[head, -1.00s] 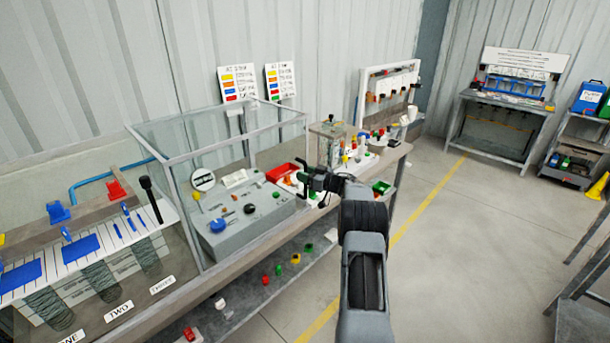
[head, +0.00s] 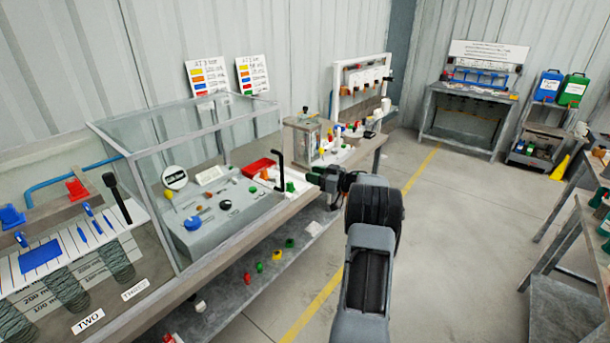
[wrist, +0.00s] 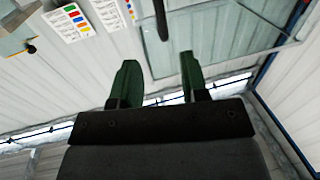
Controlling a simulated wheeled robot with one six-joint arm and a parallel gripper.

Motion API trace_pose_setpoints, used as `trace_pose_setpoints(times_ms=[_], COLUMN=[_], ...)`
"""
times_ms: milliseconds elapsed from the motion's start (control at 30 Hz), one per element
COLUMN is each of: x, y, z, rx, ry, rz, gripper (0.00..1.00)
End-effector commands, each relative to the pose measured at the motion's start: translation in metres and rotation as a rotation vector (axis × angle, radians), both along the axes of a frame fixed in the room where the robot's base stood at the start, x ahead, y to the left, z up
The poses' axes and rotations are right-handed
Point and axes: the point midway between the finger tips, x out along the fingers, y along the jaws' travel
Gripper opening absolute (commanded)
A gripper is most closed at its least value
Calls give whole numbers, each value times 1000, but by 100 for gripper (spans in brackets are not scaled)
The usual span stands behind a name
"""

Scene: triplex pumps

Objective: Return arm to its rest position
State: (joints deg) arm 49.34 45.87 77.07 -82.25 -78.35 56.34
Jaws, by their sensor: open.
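My gripper (head: 314,178) is at the end of my arm in the head view, in front of the long bench. It looks small and partly edge-on there. In the wrist view its two green fingers (wrist: 158,62) stand apart with nothing between their tips. A dark rod (wrist: 161,18) shows beyond the fingers, apart from them. My arm reaches forward over the floor edge of the bench and is bent at the elbow.
A glass-walled case (head: 180,130) around a grey control panel (head: 222,232) stands on the bench, left of my gripper. A black bent handle (head: 281,160) rises close to the gripper's left. Open floor (head: 440,230) lies to the right. Grey shelving (head: 570,300) stands at the right edge.

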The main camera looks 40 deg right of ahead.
Motion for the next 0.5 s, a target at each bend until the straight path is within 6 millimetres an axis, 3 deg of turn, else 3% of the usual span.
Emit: trace_pose_setpoints(times_ms=[500], x=[-6], y=[-3], z=[0], rx=[0], ry=[0], rz=[0], gripper=[41])
